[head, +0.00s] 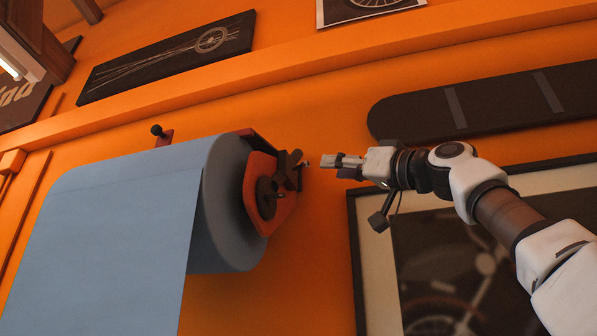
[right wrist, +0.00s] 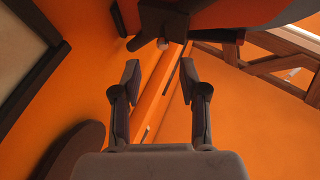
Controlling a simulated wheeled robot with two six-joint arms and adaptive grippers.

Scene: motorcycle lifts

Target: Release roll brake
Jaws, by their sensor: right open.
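A large blue roll (head: 130,225) hangs on the orange wall in the head view. Its right end sits in a red-orange bracket (head: 262,222) with a dark round hub. A dark, cross-shaped brake handle (head: 290,168) stands out from the bracket. My right gripper (head: 333,166) is open and empty just right of the handle, pointing left at it, with a small gap between. In the right wrist view, the open fingers (right wrist: 160,78) frame bare wall. A dark part of the brake (right wrist: 160,22) with a pale tip shows beyond them at the top. My left gripper is not in view.
A framed picture (head: 358,290) hangs on the wall below my right arm. A long dark rounded panel (head: 500,100) is above the arm. An orange ledge (head: 300,80) crosses the wall above the roll. A dark knob (head: 157,130) sticks up behind the roll.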

